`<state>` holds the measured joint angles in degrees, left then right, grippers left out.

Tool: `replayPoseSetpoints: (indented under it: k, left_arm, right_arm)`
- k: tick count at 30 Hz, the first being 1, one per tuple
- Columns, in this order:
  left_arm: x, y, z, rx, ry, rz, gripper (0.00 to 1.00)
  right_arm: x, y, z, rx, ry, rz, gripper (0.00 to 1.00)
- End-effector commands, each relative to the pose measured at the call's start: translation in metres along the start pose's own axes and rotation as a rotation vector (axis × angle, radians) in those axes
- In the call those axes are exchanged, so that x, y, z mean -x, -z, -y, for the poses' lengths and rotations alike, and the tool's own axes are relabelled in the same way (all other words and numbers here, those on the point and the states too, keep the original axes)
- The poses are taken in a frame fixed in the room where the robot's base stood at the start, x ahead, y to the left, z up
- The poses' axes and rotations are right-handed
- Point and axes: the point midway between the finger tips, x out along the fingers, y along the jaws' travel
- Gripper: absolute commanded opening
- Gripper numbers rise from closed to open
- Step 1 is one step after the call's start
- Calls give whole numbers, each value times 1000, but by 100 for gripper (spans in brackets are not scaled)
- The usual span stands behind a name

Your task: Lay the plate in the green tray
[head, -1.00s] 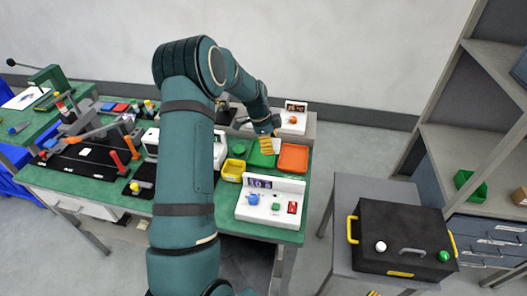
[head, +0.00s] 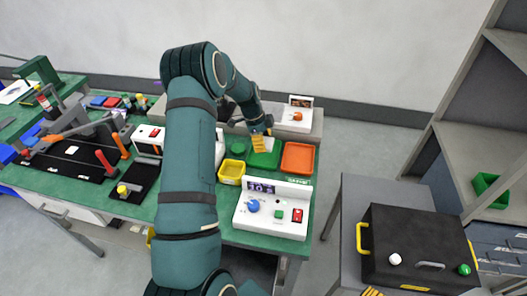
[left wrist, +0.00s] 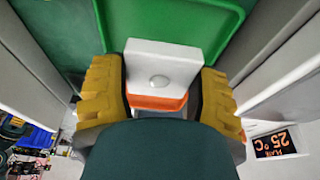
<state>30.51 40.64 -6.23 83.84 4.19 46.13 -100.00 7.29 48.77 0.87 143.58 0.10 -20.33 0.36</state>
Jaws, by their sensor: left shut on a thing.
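My left gripper (head: 260,143) is shut on a small white plate (left wrist: 162,65). The left wrist view shows the plate between the two yellow finger pads, with a round bump on its face and an orange strip just below it. The green tray (head: 262,160) lies on the bench under the gripper, and its green floor also fills the top of the left wrist view (left wrist: 185,18). The plate (head: 269,145) shows as a small white patch above the tray in the head view. I cannot tell whether it touches the tray. My right gripper is not in view.
An orange tray (head: 298,158) is right of the green one, and a yellow bin (head: 231,171) is to its left. A white control box (head: 272,215) with knobs stands in front. A white unit with an orange knob (head: 296,118) stands behind.

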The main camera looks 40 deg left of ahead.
Motion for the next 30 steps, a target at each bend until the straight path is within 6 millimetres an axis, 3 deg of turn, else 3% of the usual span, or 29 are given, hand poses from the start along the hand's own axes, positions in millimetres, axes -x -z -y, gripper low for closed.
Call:
replayPoseSetpoints:
  k: [12,23,24,30]
  left_arm:
    - [-45,-12,0,1,1,-1,23]
    - [-48,-13,0,0,2,0,23]
    - [-48,-13,0,0,1,0,76]
    - [-47,-13,0,0,1,0,76]
  right_arm:
    - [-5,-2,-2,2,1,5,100]
    - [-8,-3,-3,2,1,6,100]
    - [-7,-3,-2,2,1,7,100]
    - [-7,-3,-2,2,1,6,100]
